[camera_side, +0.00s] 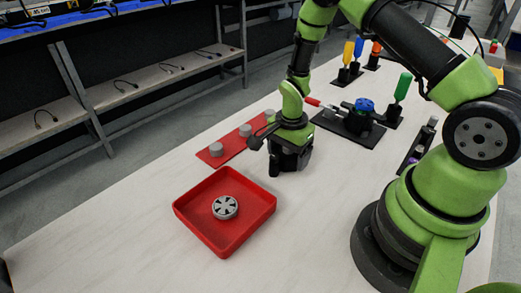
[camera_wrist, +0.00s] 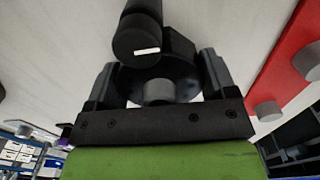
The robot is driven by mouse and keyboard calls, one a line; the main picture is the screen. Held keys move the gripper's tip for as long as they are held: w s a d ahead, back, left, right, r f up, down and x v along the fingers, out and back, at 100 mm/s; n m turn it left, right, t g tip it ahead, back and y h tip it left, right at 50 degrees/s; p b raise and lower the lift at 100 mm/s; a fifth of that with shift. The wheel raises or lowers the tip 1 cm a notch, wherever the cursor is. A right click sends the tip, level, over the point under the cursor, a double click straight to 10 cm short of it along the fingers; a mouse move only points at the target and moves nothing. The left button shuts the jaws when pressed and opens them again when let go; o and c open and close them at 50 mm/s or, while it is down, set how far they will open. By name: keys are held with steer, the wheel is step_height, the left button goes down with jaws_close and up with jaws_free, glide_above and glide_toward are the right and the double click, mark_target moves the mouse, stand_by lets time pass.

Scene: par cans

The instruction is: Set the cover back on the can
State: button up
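A small grey round piece with dark slots in its top (camera_side: 225,207) lies in the red tray (camera_side: 190,218) in the side view. I cannot tell whether it is the can or the cover. My gripper (camera_side: 288,165) points down over the white table, behind and right of the tray and apart from it. In the wrist view the two fingers of my gripper (camera_wrist: 160,82) stand wide apart. A dark round shape with a grey stub (camera_wrist: 158,92) shows between them. I cannot tell whether it is held or part of my gripper.
A red strip (camera_side: 230,147) with several grey cylinders lies just left of my gripper; it also shows in the wrist view (camera_wrist: 285,65). Behind is a black fixture with a blue knob (camera_side: 364,105) and coloured-handled tools in stands.

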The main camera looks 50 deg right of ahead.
stand_by(0.3)
steer(key=shift+r, duration=3)
steer(key=d+r+m, duration=0.3)
steer(key=d+m, duration=0.5)
steer(key=d, duration=0.3)
step_height(320, 180, up, 5)
steer(key=m, duration=1)
glide_above(365, 102)
steer(key=shift+a+f, duration=0.1)
steer(key=shift+f, duration=0.05)
steer(key=shift+s+f, duration=0.1)
steer(key=shift+f, duration=3.2)
steer(key=shift+f, duration=0.1)
